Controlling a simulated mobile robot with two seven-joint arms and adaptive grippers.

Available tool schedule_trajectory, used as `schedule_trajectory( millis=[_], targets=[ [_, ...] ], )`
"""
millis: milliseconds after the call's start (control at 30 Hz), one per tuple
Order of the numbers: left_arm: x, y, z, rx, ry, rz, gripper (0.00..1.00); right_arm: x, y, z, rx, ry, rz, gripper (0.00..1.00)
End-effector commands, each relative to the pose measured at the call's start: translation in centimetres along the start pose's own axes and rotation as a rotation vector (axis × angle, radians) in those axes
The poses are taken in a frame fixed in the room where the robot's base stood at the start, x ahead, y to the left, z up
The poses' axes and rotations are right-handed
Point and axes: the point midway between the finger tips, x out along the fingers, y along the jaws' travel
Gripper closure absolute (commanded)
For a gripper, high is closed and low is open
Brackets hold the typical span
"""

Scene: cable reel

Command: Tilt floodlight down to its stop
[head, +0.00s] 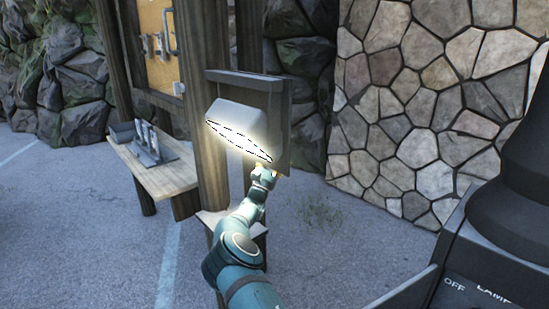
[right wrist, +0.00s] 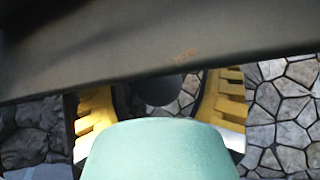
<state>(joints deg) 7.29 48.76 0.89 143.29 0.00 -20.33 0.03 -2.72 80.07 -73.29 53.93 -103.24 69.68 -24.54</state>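The floodlight (head: 243,122) has a grey housing and a bright lit face that points downward and towards me. It sits in front of a dark panel on a wooden post. My right arm reaches up from below in the head view, and its gripper (head: 268,170) is at the floodlight's lower right edge. In the right wrist view the yellow-padded fingers of my right gripper (right wrist: 158,105) stand apart, with a dark rounded part between them. A dark flat surface crosses above the fingers; contact is hard to tell. My left gripper is not in view.
A wooden bench (head: 160,172) with grey items stands left of the post. A stone wall (head: 440,110) rises at the right. A dark machine housing (head: 490,265) marked OFF and LAMP fills the lower right. The paved ground (head: 110,245) at lower left is clear.

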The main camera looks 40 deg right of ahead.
Motion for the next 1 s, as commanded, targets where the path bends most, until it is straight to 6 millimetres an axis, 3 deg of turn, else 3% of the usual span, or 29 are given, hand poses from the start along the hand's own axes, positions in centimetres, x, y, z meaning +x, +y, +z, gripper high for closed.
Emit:
schedule_trajectory(
  millis=[333, 700, 1000],
  targets=[
    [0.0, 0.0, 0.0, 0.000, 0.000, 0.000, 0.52, -1.2, 0.1, -0.1, -0.002, 0.002, 0.002, 0.26],
    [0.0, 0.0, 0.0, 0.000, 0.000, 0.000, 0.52, -8.3, 0.2, 0.0, 0.000, 0.002, 0.004, 0.26],
    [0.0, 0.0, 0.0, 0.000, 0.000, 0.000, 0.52, -11.7, 0.0, 0.0, 0.000, 0.001, 0.000, 0.26]
  ],
)
